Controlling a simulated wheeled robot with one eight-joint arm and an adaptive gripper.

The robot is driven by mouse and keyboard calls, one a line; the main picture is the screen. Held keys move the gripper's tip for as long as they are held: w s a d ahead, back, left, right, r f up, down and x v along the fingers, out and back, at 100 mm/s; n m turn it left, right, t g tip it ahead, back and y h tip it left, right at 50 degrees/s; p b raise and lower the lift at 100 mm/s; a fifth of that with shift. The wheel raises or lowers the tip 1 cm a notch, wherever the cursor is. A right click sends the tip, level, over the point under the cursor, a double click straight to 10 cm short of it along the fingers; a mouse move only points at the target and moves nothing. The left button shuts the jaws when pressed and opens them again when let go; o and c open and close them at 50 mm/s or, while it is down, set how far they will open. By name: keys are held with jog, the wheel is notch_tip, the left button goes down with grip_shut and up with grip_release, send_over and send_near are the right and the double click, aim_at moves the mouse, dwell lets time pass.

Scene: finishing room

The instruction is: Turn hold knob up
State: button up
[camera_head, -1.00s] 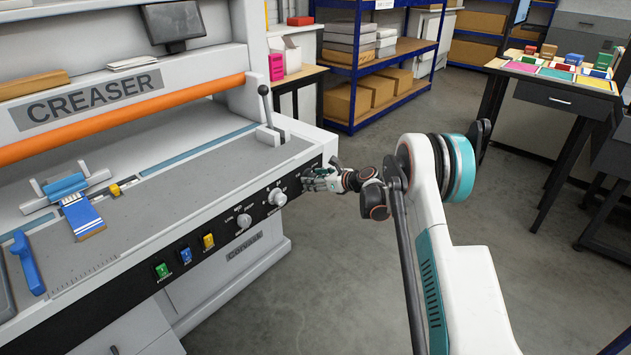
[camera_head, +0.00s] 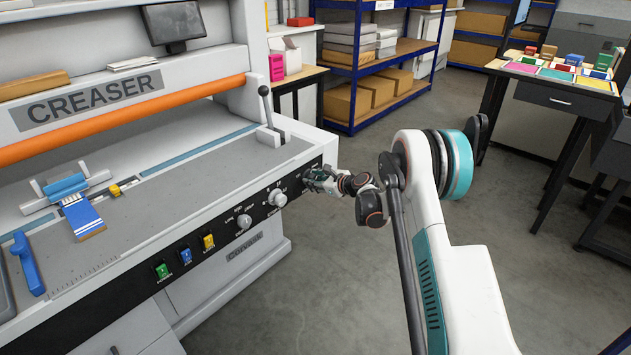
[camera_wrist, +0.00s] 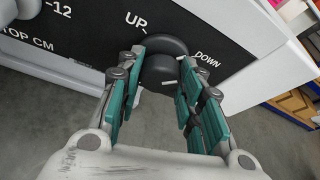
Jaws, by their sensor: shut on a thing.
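The hold knob (camera_wrist: 166,45) is dark and round, on the creaser's black control panel in the wrist view. The labels UP and DOWN stand above it and to its right. My gripper (camera_wrist: 160,72) has its teal-padded fingers on both sides of the knob, shut on it. In the head view my gripper (camera_head: 316,181) is at the right end of the panel and hides the knob. Which label the knob points to is not clear.
The creaser's panel (camera_head: 222,232) also carries two pale knobs (camera_head: 277,197) and green, blue and yellow switches. A lever (camera_head: 266,107) stands on the machine above the panel. Floor to the right of the machine is clear up to the sample table (camera_head: 545,95).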

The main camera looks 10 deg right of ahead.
jog(key=shift+s+a+f+n+t+h, duration=0.15)
jog(key=shift+n+t, duration=1.1)
jog(key=shift+n, duration=1.6)
jog(key=shift+w+d+f+n+t+h, duration=0.1)
jog(key=shift+n+t+h, duration=0.15)
jog(key=shift+n+t, duration=1.85)
jog(key=shift+s+a+f+n+t+h, duration=0.15)
jog(key=shift+n+t, duration=0.3)
jog(key=shift+n, duration=3.2)
jog(key=shift+w+d, duration=0.1)
jog(key=o, duration=1.1)
jog(key=shift+c, duration=0.2)
jog(key=v, duration=0.7)
jog(key=shift+s, duration=0.25)
